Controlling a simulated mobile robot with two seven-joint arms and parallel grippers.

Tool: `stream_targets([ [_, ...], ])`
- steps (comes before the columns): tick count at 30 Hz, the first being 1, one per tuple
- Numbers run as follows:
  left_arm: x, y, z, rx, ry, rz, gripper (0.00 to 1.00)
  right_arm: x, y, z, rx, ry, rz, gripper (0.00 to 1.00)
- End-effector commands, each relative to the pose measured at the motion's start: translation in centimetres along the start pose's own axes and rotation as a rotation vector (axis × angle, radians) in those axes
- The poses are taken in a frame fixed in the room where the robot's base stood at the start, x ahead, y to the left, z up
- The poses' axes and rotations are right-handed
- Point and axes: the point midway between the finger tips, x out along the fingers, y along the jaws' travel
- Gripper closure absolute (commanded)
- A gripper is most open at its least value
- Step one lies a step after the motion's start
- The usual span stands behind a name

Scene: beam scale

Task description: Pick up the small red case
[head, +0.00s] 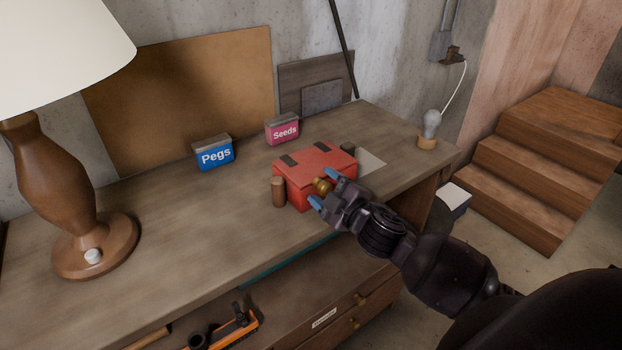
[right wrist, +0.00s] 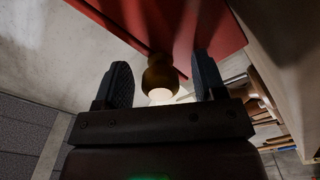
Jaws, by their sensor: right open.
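The small red case (head: 312,170) stands on the wooden desk, with two dark hinge strips on its lid and a brass knob (head: 322,185) on its front. My right gripper (head: 326,188) is open at the front of the case, with its blue-tipped fingers on either side of the knob. In the right wrist view the knob (right wrist: 160,75) lies between the two open fingers (right wrist: 160,85), and the red case (right wrist: 215,35) fills the top. I cannot tell whether the fingers touch the knob. My left gripper is not in view.
A brown cylinder (head: 278,192) stands close at the left of the case. A blue Pegs box (head: 215,153) and a pink Seeds box (head: 282,130) stand behind. A lamp (head: 70,195) is at the left, a bulb (head: 431,125) at the right. The desk's left-middle (head: 190,215) is clear.

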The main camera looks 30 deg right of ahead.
Motion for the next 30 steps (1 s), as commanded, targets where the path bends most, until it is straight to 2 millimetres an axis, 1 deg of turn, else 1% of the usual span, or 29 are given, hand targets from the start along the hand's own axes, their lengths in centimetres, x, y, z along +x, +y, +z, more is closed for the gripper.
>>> stream_targets([
  [6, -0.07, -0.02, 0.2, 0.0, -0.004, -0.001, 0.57, 0.08, -0.03, 0.02, 0.0, 0.0, 0.0, 0.36],
  [7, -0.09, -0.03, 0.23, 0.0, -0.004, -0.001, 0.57, 0.08, -0.03, 0.01, 0.0, 0.0, 0.0, 0.37],
  [19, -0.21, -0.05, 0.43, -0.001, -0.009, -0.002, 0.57, 0.05, -0.05, 0.01, 0.0, 0.0, -0.001, 0.99],
  [20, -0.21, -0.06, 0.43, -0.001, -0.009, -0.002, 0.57, 0.05, -0.05, 0.01, 0.0, 0.0, -0.001, 1.0],
  [26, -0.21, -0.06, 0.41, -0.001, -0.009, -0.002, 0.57, 0.07, 0.07, -0.1, -0.001, 0.002, 0.001, 1.0],
  [30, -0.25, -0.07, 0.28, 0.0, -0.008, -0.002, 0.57, 0.09, 0.58, -0.45, -0.002, 0.004, 0.003, 1.0],
])
